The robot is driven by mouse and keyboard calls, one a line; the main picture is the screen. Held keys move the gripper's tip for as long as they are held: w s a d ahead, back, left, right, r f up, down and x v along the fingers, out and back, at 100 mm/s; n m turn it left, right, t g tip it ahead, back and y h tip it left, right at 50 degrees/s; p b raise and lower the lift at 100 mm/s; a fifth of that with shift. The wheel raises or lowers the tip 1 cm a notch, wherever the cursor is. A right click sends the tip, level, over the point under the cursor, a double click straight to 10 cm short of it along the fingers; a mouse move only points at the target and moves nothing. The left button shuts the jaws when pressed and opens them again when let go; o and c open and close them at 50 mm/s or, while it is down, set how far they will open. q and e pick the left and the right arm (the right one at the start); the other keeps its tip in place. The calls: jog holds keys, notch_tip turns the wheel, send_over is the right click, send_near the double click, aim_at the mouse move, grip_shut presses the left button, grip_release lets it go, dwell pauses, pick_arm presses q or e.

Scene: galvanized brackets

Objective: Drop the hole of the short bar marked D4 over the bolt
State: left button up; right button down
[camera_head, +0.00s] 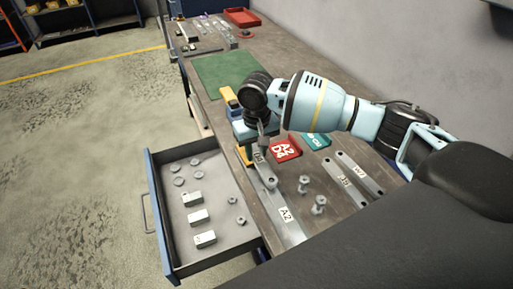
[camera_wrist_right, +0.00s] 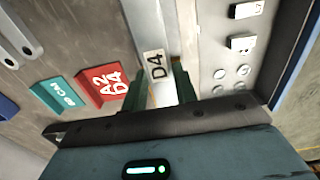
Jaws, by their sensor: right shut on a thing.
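The short bar marked D4 (camera_head: 264,170) is gripped by my right gripper (camera_head: 261,146), which is shut on it. In the wrist view the D4 label (camera_wrist_right: 156,66) shows between the two dark green fingers of the right gripper (camera_wrist_right: 160,92). In the head view the bar's rounded lower end is close to the far part of a long flat bar marked A2 (camera_head: 287,217). I cannot tell whether they touch. No bolt through the D4 bar's hole is clear; the gripper and bar may hide it. My left gripper is not in view.
A red card marked A2 D4 (camera_head: 284,150) and a teal card (camera_head: 316,140) lie beside the gripper. Two bolts (camera_head: 303,184) (camera_head: 319,204) and two other bars (camera_head: 347,183) (camera_head: 360,173) are to the right. An open drawer (camera_head: 152,190) holds white blocks and fasteners.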

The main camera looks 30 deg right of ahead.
jog(key=shift+f, duration=1)
dwell(0.3)
jog(key=c, duration=1)
grip_release()
notch_tip(320, 180, up, 8)
jog(key=shift+f+p, duration=0.1)
jog(key=shift+p, duration=0.2)
jog(key=shift+s+f, duration=0.1)
